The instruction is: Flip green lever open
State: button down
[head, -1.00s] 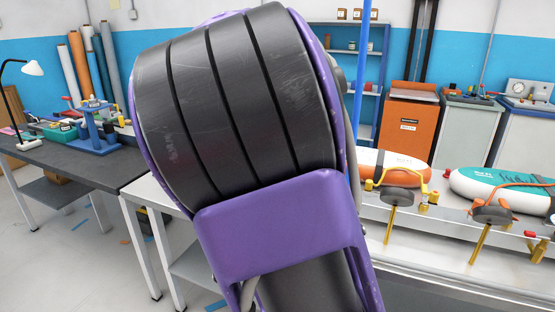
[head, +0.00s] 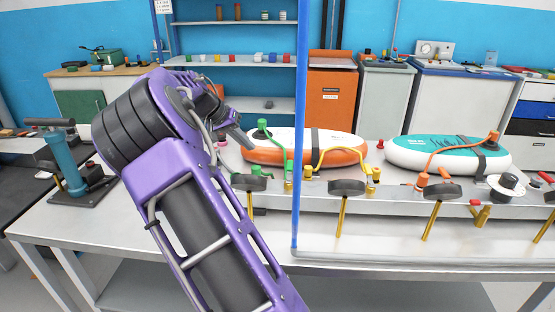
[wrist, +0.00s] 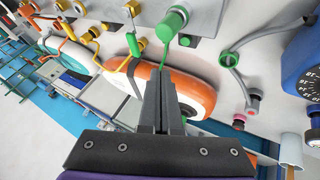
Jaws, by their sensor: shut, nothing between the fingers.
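In the head view green fittings (head: 287,168) show on the rail near the orange-and-white board. My gripper (wrist: 163,74) is shut and empty, pointing at the stem. In the head view my gripper (head: 246,146) is at the left end of that board.
A teal board (head: 450,150) lies to the right. Black discs on gold posts line the bench front. A blue upright post (head: 300,120) stands right of my arm. A teal pump (head: 65,160) stands left.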

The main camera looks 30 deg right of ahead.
aim_at(289, 171)
jog(key=s+d+f+b, duration=0.1)
jog(key=s+d+f, duration=0.1)
jog(key=d+f, duration=0.6)
jog(key=shift+s+d+b, duration=0.15)
jog(key=shift+d+b, duration=0.2)
jog(key=shift+d, duration=0.25)
